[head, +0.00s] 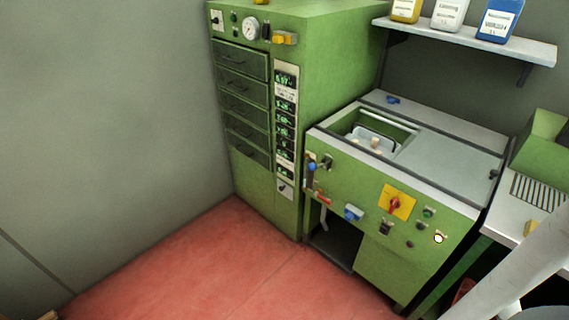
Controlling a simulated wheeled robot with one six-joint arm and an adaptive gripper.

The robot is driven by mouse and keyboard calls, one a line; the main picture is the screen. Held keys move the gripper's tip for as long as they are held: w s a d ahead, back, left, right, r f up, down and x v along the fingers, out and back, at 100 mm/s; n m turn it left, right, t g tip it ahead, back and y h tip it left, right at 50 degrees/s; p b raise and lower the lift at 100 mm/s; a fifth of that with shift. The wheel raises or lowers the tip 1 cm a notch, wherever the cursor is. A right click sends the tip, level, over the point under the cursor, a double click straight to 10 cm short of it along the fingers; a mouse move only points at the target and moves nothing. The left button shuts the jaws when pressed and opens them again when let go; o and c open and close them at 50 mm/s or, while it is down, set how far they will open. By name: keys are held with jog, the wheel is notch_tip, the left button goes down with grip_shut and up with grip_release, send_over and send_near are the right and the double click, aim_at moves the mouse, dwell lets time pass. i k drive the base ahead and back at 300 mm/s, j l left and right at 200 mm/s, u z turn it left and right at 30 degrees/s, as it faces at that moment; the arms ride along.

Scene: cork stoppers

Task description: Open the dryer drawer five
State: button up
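The dryer is a tall green cabinet (335,62) in the back corner. Several dark drawers with handles are stacked on its front, from the top drawer (241,61) to the bottom drawer (248,152). All look shut and flush with the front. No drawer number is readable, so I cannot tell for sure which is drawer five; the bottom one is the lowest of the stack. A strip of small lit displays (285,122) runs down beside the drawers. My gripper is out of view; only a white part of my arm shows at the lower right.
A green machine (375,208) with an open basin, a yellow and red switch (396,202) and knobs stands right of the dryer. A shelf (470,40) with bottles hangs above it. The red floor (215,270) before the dryer is clear. A grey wall (100,120) is close on the left.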

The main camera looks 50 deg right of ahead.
aim_at(254, 62)
jog(key=i+j+z, duration=0.2)
jog(key=j+z, duration=0.8)
jog(key=j, duration=0.2)
jog(key=j+z, duration=0.5)
jog(key=j, duration=0.2)
